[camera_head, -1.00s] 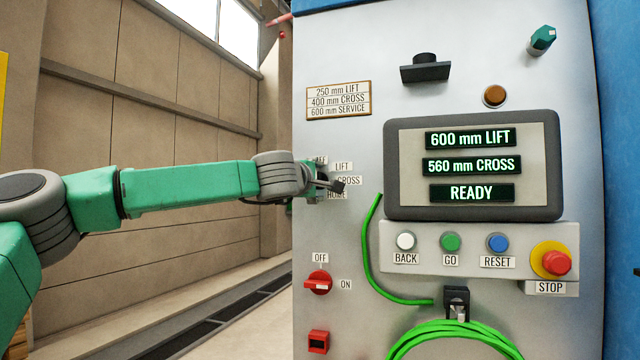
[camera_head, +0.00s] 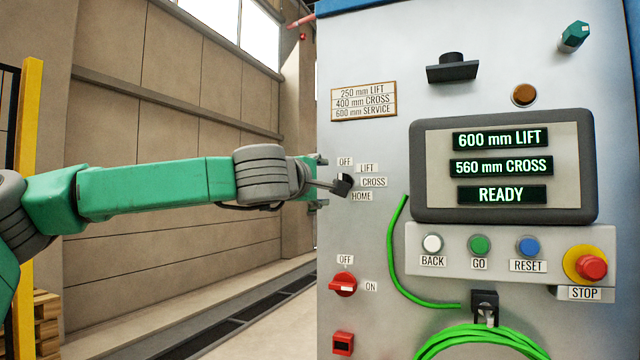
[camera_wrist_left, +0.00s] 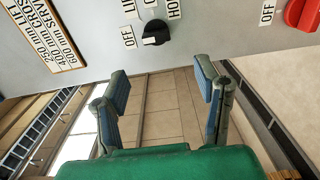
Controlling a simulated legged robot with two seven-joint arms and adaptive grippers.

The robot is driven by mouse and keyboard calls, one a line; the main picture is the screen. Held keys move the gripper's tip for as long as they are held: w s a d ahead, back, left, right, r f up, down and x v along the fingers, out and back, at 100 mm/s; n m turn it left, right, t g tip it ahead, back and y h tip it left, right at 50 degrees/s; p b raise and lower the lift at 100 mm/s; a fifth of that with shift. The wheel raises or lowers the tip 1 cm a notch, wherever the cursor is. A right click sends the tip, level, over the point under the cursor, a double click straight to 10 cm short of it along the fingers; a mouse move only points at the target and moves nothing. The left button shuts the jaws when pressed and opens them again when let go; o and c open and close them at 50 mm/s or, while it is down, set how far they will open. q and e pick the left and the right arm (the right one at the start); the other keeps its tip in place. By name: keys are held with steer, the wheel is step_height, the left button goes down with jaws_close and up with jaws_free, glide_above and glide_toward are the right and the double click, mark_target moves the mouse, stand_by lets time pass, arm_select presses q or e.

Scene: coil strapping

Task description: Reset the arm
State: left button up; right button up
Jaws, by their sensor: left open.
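My left arm comes in from the left in the head view. Its gripper (camera_head: 318,182) is beside the left edge of the control cabinet (camera_head: 380,235), near the black selector knob (camera_head: 344,184) labelled OFF, LIFT, CROSS and HOME. In the left wrist view the two fingers of the left gripper (camera_wrist_left: 163,95) are wide apart with nothing between them. The black knob (camera_wrist_left: 155,32) is above and beyond the fingertips there, apart from them. My right gripper is not in view.
The cabinet's screen (camera_head: 502,122) reads 600 mm LIFT, 560 mm CROSS, READY. Below it are BACK, GO and RESET (camera_head: 528,246) buttons and a red STOP button (camera_head: 592,267). A red switch (camera_head: 343,285) and green cable (camera_head: 393,270) are lower.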

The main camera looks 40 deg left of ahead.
arm_select(q)
steer(key=shift+s, duration=0.35)
steer(key=shift+d, duration=0.15)
